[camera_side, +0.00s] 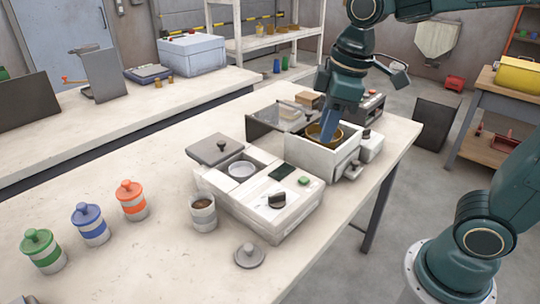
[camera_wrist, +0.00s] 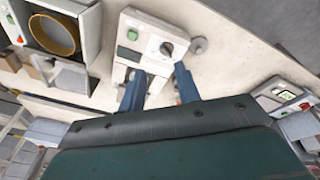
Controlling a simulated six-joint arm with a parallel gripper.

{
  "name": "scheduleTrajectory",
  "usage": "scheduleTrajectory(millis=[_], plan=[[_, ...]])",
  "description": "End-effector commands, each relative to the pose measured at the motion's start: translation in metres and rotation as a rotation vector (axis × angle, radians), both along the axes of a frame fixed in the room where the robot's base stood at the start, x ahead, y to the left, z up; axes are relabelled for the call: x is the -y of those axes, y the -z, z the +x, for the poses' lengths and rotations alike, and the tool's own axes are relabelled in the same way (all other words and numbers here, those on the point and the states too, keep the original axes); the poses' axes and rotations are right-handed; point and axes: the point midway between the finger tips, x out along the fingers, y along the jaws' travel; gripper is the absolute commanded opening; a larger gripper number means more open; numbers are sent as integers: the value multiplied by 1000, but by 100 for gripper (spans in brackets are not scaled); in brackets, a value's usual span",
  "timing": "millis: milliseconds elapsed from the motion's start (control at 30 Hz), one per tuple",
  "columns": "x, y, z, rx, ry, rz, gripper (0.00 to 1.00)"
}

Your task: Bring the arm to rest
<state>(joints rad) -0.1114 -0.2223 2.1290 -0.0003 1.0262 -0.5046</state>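My gripper (camera_side: 329,124) points down with its blue fingers over the white open-topped box (camera_side: 322,160) in the side view. In the wrist view, the gripper's two fingers (camera_wrist: 158,82) stand apart with nothing held between them. A brass ring or bowl (camera_side: 317,135) sits in the white box, partly behind the fingers. It also shows at the upper left of the wrist view (camera_wrist: 54,35). The white machine (camera_side: 283,208) with a green button and dark knob stands in front of the box; it shows past the fingertips in the wrist view (camera_wrist: 150,42).
An open grey cup with brown contents (camera_side: 203,213) stands beside the machine, with a loose grey lid (camera_side: 249,256) nearby. Green (camera_side: 43,250), blue (camera_side: 90,225) and orange (camera_side: 132,200) lidded jars stand at the left.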

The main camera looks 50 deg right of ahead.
Motion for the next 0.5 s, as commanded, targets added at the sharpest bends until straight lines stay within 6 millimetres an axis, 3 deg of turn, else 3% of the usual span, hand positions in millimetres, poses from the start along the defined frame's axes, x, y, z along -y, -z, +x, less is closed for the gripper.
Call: scheduleTrajectory(millis=[500], plan=[[27,-2,-87,202,436,130,33]])
